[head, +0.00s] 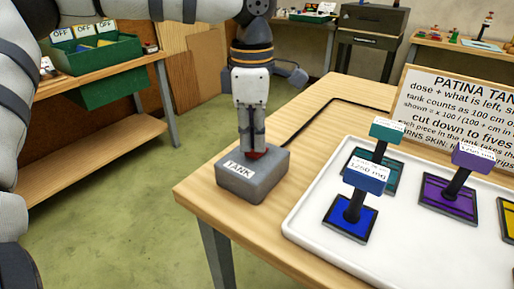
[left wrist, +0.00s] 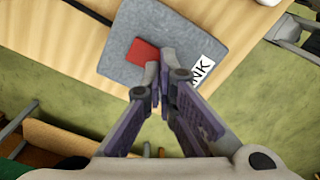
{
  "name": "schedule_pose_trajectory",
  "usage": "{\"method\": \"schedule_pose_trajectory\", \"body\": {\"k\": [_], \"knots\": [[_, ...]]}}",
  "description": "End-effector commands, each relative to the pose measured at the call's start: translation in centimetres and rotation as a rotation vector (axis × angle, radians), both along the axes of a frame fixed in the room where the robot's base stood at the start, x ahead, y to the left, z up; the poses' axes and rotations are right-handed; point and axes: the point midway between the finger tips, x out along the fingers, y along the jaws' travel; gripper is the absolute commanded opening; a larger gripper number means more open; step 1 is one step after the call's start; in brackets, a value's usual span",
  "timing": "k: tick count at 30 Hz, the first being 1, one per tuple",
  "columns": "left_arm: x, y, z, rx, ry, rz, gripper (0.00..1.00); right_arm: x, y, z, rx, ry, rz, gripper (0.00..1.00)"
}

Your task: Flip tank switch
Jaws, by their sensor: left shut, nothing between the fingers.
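The tank switch is a grey box (head: 252,178) with a white TANK label (head: 239,168), near the left corner of the wooden table. A red rocker (head: 257,153) on its top is partly hidden by the fingers in the head view. In the left wrist view the red rocker (left wrist: 143,52) shows beside the fingertips on the grey box (left wrist: 180,25). My left gripper (head: 252,150) points down with its fingers shut and empty, its tips at the rocker. Whether they touch it I cannot tell. My right gripper is not in view.
A white tray (head: 300,232) with blue, teal, purple and yellow labelled stands is right of the switch. A PATINA TANK sign (head: 440,110) stands behind. A black cable (head: 312,118) runs behind the box. A shelf with green bins (head: 100,55) is at left.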

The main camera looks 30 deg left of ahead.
Motion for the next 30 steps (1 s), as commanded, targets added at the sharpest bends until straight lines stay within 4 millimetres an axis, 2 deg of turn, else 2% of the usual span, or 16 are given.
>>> {"method": "schedule_pose_trajectory", "body": {"k": [21, 30], "knots": [[0.0, 0.0, -1.0, 0.0, 0.001, -0.001, 0.0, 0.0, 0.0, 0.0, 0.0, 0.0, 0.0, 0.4], [0.0, 0.0, 1.9, 0.0, -0.002, -0.001, 0.0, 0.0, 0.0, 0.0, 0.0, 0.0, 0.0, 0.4]]}}
